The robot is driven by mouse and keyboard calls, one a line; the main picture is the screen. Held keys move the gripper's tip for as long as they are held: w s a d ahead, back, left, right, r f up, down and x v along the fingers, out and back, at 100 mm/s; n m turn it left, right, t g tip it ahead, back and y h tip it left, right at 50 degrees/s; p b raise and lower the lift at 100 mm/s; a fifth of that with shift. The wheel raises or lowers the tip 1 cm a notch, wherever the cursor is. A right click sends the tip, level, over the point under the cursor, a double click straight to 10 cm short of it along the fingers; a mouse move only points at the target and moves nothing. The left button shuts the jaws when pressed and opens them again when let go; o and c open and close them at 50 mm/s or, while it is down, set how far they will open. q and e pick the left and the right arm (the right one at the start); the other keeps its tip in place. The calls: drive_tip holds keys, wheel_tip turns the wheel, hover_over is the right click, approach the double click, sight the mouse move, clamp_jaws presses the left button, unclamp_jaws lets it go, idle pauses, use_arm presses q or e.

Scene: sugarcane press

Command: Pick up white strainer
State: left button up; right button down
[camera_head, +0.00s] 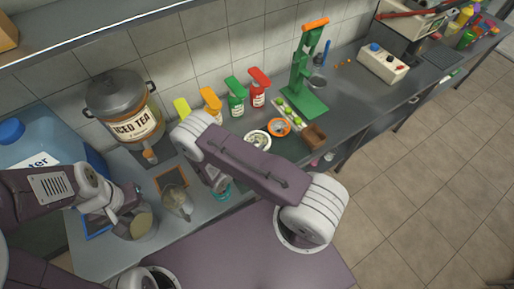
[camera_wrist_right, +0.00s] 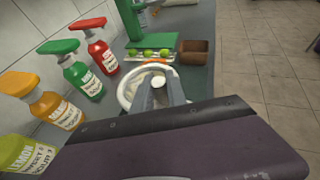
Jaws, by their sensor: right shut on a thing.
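The white strainer (camera_head: 257,140) shows as a pale round ring on the counter, just beyond my right arm in the head view. In the right wrist view the strainer (camera_wrist_right: 126,92) lies around and behind the fingertips. My right gripper (camera_wrist_right: 160,92) is shut on it at its near side; a small pale round spot shows between the fingers. In the head view my right arm hides that gripper. My left gripper (camera_head: 128,207) is at the lower left, by a metal cup (camera_head: 140,226); its fingers are not clear.
An orange round item (camera_head: 279,127), a brown box (camera_head: 314,137) and a tray of limes (camera_head: 289,112) are close to the strainer. Squirt bottles (camera_head: 237,102) line the wall. A green press (camera_head: 305,85) stands behind. A glass jug (camera_head: 177,201) is near my left gripper.

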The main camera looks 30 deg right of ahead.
drive_tip(key=r, duration=0.2)
drive_tip(key=r+b, duration=0.1)
drive_tip(key=shift+s+d, duration=0.1)
drive_tip(key=shift+s, duration=0.15)
drive_tip(key=s+d+r, duration=0.2)
drive_tip(key=s+r, duration=0.1)
drive_tip(key=s, duration=0.2)
drive_tip(key=s+d+r+p, duration=0.1)
drive_tip(key=s+d+r, duration=0.1)
drive_tip(key=s, duration=0.3)
drive_tip(key=shift+d+r, duration=0.35)
drive_tip(key=shift+r, duration=0.5)
